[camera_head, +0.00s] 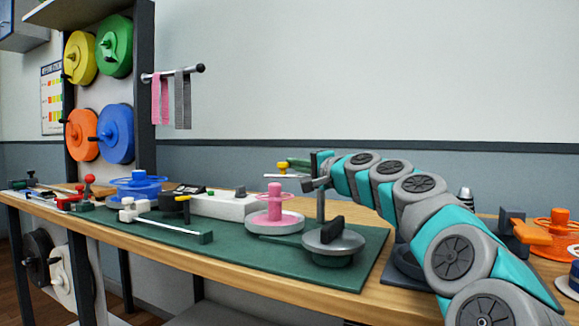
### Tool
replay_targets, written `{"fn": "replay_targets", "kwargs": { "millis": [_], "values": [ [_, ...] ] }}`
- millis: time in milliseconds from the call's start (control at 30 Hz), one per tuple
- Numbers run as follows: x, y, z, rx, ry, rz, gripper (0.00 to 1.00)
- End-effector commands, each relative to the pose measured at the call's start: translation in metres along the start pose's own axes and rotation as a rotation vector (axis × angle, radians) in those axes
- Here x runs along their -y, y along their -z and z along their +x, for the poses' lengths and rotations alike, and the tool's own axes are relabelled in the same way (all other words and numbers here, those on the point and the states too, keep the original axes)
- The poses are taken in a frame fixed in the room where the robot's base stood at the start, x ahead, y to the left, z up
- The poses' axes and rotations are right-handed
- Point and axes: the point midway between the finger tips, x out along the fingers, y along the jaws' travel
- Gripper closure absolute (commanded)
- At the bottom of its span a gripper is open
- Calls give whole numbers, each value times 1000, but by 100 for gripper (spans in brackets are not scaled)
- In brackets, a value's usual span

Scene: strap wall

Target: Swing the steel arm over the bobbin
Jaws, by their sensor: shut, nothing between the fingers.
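The pink bobbin (275,203) stands upright on a pale round base on the green mat, left of a grey upright post (320,205). A thin steel arm (281,177) reaches left from near the post's top, at a height above the bobbin. In this one view I cannot tell whether it lies directly over the bobbin. A yellow knob (282,167) shows just above the bar. My gripper (312,183) is shut and empty at the post's top, close to the bar's right end. It partly hides that joint, and contact cannot be told.
A grey round disc with a black handle (333,241) sits in front of the post. A blue spool (136,188) is farther left, an orange spool (558,232) far right.

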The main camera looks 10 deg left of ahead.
Motion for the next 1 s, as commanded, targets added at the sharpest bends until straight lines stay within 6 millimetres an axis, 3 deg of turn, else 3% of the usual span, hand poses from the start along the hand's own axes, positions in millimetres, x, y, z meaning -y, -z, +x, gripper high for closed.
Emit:
{"fn": "replay_targets", "kwargs": {
  "millis": [467, 1000],
  "values": [
    [1, -5, -10, 139, 23, 8, 100],
    [2, -8, -18, 134, 22, 8, 100]
  ]
}}
